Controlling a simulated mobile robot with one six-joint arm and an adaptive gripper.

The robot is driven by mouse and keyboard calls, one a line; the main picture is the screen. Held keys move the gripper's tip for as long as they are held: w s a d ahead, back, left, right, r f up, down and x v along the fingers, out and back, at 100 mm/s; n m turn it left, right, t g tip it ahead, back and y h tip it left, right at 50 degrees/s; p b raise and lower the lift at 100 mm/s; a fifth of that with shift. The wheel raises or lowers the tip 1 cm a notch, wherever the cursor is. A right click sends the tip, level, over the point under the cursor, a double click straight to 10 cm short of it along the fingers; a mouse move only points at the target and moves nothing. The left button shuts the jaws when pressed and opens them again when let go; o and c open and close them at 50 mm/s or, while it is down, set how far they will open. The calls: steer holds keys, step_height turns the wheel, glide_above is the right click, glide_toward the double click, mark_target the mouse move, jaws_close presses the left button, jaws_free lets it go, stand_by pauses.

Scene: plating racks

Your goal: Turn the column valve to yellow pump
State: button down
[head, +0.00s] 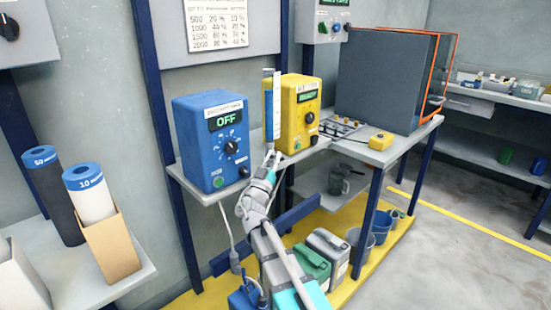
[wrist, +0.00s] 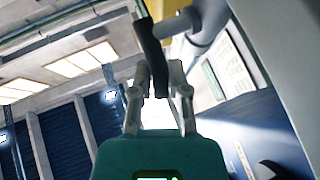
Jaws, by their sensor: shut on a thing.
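The blue pump (head: 210,165) stands on the shelf, its display reading OFF. The yellow pump (head: 300,135) stands to its right; its small display is too blurred to read. The slim white column (head: 272,105) stands upright in front of the yellow pump's left side. My gripper (head: 271,157) is at the column's foot, where the valve is too small to make out. In the wrist view my gripper (wrist: 161,80) is shut on a black lever (wrist: 150,48). The lever joins a grey valve body (wrist: 205,22). The valve's exact setting cannot be told.
A small yellow box (head: 381,140) and a tray of small parts (head: 338,126) sit right of the pumps, before a large grey cabinet (head: 385,80). Canisters (head: 327,250) and buckets (head: 378,222) stand below. Rolls (head: 90,190) stand at left. Floor is clear at right.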

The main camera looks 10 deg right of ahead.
steer(key=c, duration=0.6)
jaws_free()
steer(key=shift+w+f, duration=0.1)
steer(key=shift+w, duration=0.1)
steer(key=shift+s, duration=0.1)
